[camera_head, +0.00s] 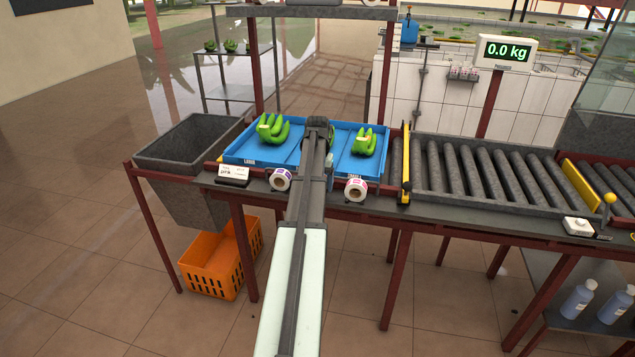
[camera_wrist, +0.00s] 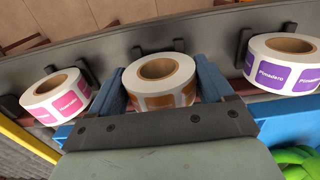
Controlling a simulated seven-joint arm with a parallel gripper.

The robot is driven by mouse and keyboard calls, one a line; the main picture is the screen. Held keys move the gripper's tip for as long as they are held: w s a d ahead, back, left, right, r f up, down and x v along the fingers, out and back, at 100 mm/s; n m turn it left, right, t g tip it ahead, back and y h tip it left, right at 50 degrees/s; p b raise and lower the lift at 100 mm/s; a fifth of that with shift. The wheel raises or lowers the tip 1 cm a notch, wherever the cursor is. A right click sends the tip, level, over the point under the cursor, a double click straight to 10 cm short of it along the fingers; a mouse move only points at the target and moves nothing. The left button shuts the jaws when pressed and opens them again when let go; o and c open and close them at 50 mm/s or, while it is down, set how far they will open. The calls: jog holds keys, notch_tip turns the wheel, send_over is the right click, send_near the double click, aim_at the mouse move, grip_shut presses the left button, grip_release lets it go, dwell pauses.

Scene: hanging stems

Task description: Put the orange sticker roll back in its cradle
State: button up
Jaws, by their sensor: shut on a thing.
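The orange sticker roll (camera_wrist: 160,94) is a white-rimmed roll with a brown core and an orange label band. In the wrist view it sits upright between the blue fingers of my gripper (camera_wrist: 162,84), which are shut on it. Its cradle (camera_wrist: 138,53) shows as dark prongs on the grey ledge just behind the roll. I cannot tell whether the roll touches the cradle or is held above it. In the head view my arm hides the orange roll and its cradle.
A pink roll (camera_wrist: 58,98) stands in its holder on the left in the wrist view, a purple roll (camera_wrist: 283,64) on the right. Blue trays (camera_head: 242,153) with green bananas (camera_head: 273,131) lie behind the ledge. A roller conveyor (camera_head: 470,172) is at right, a grey bin (camera_head: 190,150) at left.

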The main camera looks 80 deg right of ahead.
jog(key=o, duration=1.1)
jog(key=shift+c, duration=0.2)
